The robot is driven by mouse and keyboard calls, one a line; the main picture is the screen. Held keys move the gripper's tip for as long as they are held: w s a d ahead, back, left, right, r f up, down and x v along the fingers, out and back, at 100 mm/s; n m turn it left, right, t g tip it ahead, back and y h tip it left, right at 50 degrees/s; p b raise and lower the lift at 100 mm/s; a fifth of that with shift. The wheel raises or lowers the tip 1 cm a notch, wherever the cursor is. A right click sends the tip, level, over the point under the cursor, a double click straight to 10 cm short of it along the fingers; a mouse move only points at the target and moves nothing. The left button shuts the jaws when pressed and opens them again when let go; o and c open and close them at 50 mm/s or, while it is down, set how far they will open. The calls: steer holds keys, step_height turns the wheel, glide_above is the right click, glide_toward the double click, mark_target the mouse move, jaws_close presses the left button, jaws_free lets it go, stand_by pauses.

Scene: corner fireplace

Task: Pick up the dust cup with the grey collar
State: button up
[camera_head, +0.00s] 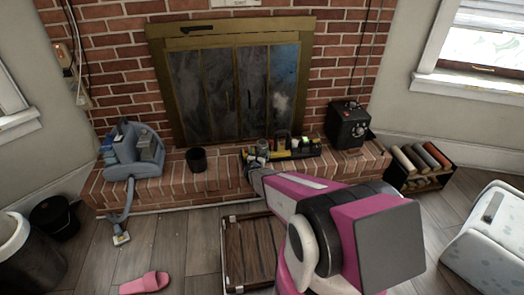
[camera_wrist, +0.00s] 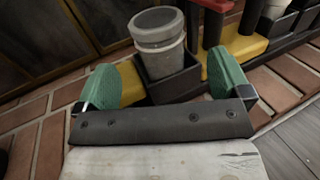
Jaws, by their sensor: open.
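The dust cup with the grey collar (camera_wrist: 158,42) stands upright in a square dark holder (camera_wrist: 174,82) at one end of a yellow and black rack. In the head view, a small grey cup (camera_head: 262,146) shows at the rack's left end, just beyond my arm's tip. In the wrist view, my gripper (camera_wrist: 162,64) is open, with one green finger to the left of the cup and one to the right. Gaps show on both sides, and nothing is gripped. The cup's lower part is hidden in the holder. The fingers are hard to make out in the head view.
The rack (camera_head: 296,153) holds several other items right of the cup on the brick hearth (camera_head: 222,182). A black cup (camera_head: 196,160) and a blue-grey caddy (camera_head: 133,151) stand left, a black box (camera_head: 347,124) right. The fireplace doors (camera_head: 235,92) rise close behind.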

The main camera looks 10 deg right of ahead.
steer(key=x, duration=0.5)
steer(key=shift+w, duration=0.35)
steer(key=shift+r, duration=0.1)
steer(key=c, duration=1)
